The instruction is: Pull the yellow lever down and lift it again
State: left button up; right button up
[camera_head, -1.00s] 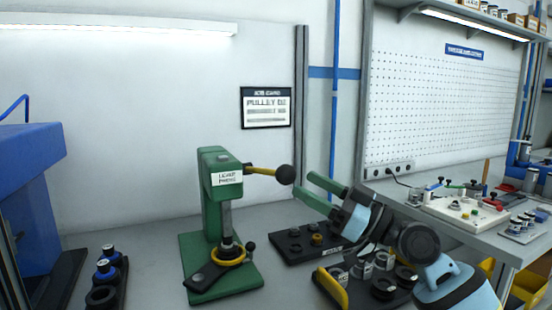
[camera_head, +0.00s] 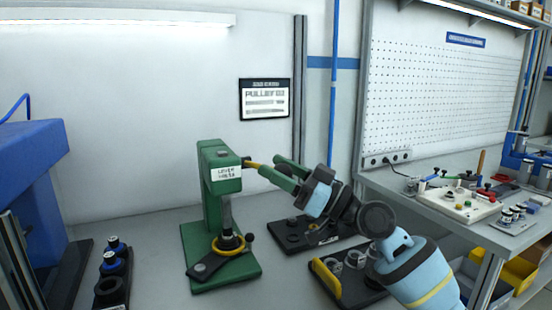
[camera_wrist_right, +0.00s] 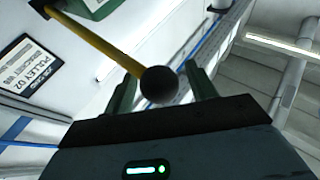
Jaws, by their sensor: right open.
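The green press (camera_head: 215,205) stands on the table in the middle of the head view. Its yellow lever (camera_head: 254,164) points out to the right from the top of the press. In the right wrist view the lever (camera_wrist_right: 95,45) ends in a black ball knob (camera_wrist_right: 158,86). My right gripper (camera_head: 268,168) is at the lever's end, which it hides in the head view. In the wrist view its green fingers (camera_wrist_right: 161,84) are open, one on each side of the knob, with gaps visible. My left gripper is not in view.
A dark tray with black parts (camera_head: 288,238) lies right of the press, and a second tray with a yellow edge (camera_head: 328,281) lies in front of it. Blue-capped parts (camera_head: 114,246) stand left. A blue machine (camera_head: 35,165) fills the left edge.

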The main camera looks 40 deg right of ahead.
jog(key=shift+w+a+r, duration=0.3)
jog(key=shift+w+a, duration=0.05)
jog(key=shift+w, duration=0.15)
grip_shut()
